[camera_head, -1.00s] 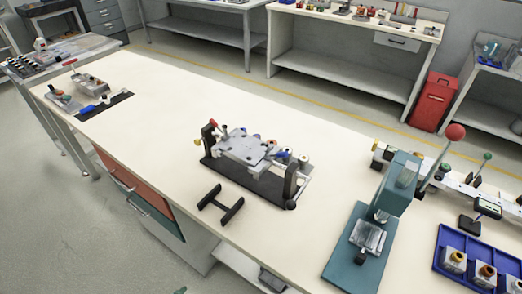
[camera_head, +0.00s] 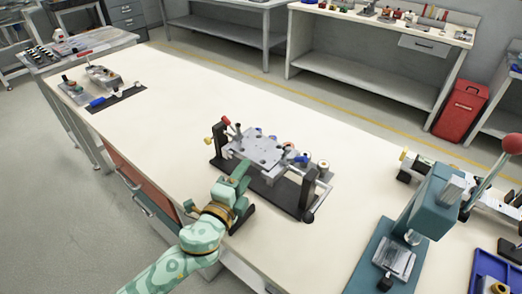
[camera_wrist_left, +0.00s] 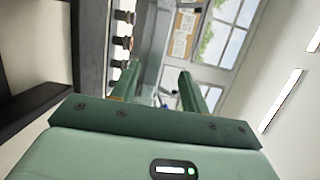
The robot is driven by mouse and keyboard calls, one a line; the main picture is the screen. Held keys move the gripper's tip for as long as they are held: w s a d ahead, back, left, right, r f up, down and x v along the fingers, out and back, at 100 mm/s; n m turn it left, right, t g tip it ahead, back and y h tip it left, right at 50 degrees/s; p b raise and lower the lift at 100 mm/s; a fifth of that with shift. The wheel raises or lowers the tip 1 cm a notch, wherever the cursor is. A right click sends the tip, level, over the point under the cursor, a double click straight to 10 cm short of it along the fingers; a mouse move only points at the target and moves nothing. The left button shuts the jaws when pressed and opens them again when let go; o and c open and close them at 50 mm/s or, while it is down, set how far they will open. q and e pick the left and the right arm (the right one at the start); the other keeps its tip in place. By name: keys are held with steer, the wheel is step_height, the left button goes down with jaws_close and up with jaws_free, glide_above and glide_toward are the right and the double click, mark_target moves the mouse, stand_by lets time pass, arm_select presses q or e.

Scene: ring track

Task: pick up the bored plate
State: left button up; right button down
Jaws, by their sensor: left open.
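The bored plate (camera_head: 258,148) is a grey metal plate with holes. It sits in the dark fixture (camera_head: 301,197) in the middle of the bench, between two black uprights. My left gripper (camera_head: 240,172) is at the plate's near edge in the head view and hides part of the fixture there. Whether it touches the plate cannot be told. In the left wrist view its two green fingers (camera_wrist_left: 160,92) stand apart, with no plate seen between them. My right gripper is not in view.
A black stand (camera_head: 242,217) is partly hidden behind my left gripper. A dark mat (camera_head: 118,100) with parts lies at the far left. The bench between mat and fixture is clear.

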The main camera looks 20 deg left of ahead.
mark_target(254, 164)
arm_select(q)
steer(key=w, duration=0.4)
steer(key=w+d+b, duration=0.1)
steer(key=w, duration=0.1)
steer(key=shift+w+f, duration=0.15)
steer(key=shift+f, duration=0.25)
steer(key=shift+c, duration=0.3)
jaws_close()
steer(key=shift+r, duration=0.1)
